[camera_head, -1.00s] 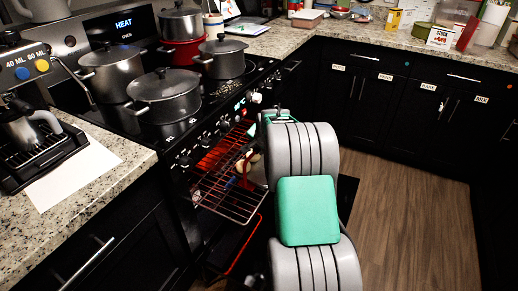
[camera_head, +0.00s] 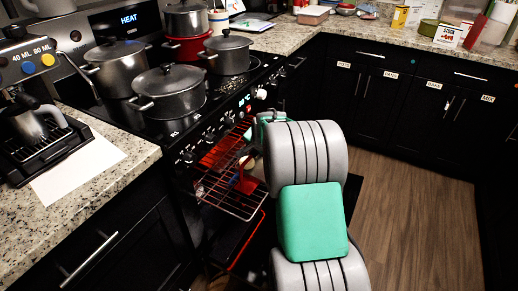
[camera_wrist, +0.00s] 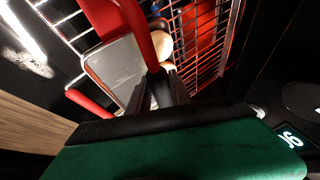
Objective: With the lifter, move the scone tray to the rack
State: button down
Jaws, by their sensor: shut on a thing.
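My gripper (camera_wrist: 165,92) is shut on a red handle, which I take to be the lifter (camera_wrist: 142,38). In the head view my arm mostly hides the gripper, and a red piece (camera_head: 245,183) shows beside it over the wire rack (camera_head: 230,203). In the wrist view a flat grey metal piece (camera_wrist: 115,68), perhaps the tray, lies beside the red handle. Pale rounded shapes, likely scones (camera_wrist: 163,46), show just beyond the fingers. Whether the lifter bears the tray I cannot tell. The rack bars (camera_wrist: 200,30) run behind, over a red glow.
The oven is open, its rack jutting out towards me below the control knobs (camera_head: 212,137). Several pots, one a grey stockpot (camera_head: 168,92), stand on the cooktop. A coffee machine (camera_head: 40,120) is on the left counter. The wooden floor (camera_head: 405,220) at right is clear.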

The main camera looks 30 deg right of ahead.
aim_at(247, 161)
jog(key=shift+s+a, duration=0.1)
jog(key=shift+a, duration=0.2)
jog(key=shift+s+a, duration=0.45)
jog(key=shift+a, duration=0.4)
jog(key=shift+s+a, duration=0.5)
jog(key=shift+a, duration=0.35)
jog(key=shift+s+a, duration=0.45)
jog(key=shift+a, duration=0.4)
jog(key=shift+s+a, duration=0.45)
jog(key=shift+a, duration=0.45)
jog(key=shift+s+a, duration=0.45)
jog(key=shift+a, duration=0.4)
jog(key=shift+s+a, duration=0.45)
jog(key=shift+a, duration=0.45)
jog(key=s+a, duration=0.3)
jog(key=a, duration=0.3)
jog(key=shift+s+p, duration=0.15)
jog(key=shift+p, duration=0.3)
jog(key=shift+a, duration=0.1)
